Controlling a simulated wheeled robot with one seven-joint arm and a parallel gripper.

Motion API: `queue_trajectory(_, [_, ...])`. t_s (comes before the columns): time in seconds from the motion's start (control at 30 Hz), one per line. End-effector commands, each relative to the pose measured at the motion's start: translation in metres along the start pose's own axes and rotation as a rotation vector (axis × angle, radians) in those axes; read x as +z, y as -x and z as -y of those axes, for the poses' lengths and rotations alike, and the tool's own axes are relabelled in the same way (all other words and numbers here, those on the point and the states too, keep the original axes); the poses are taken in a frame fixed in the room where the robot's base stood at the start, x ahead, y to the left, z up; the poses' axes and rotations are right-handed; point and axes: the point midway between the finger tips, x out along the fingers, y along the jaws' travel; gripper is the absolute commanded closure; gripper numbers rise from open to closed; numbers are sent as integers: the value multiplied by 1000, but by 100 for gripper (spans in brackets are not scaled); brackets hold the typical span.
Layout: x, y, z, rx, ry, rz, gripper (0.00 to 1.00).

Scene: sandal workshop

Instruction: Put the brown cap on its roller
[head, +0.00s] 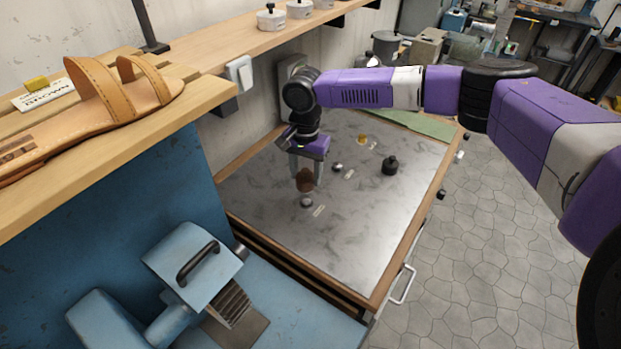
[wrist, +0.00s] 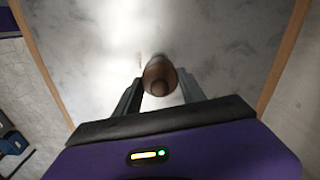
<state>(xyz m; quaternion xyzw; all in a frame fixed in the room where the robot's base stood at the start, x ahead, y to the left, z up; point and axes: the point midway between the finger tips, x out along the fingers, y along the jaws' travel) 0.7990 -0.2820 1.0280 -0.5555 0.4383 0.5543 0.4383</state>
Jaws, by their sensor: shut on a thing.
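The brown cap (head: 305,182) is between the two fingers of my gripper (head: 306,174), which is shut on it. The cap also shows between the fingertips in the wrist view (wrist: 160,80). A small grey roller (head: 306,202) stands on the metal worktop almost directly below the cap in the head view. A narrow gap seems to show between them, but I cannot tell its exact height. In the wrist view the cap hides whatever is beneath it. A pale label strip (head: 319,211) lies beside this roller.
Farther back on the worktop (head: 350,240) are another small grey roller (head: 338,167), a yellow piece (head: 362,139) and a black bottle-like object (head: 390,165). A wooden shelf (head: 200,100) with a sandal (head: 110,100) is at left. The worktop's front right is clear.

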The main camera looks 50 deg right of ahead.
Motion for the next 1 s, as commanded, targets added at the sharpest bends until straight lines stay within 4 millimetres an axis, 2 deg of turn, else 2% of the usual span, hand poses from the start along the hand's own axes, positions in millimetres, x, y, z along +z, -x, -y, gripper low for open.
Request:
queue_trajectory(0.17, [0,-6,0,1,21,1,91])
queue_trajectory(0.7, [1,-53,0,1,17,1,91])
queue_trajectory(1.0, [1,-71,0,1,19,2,91])
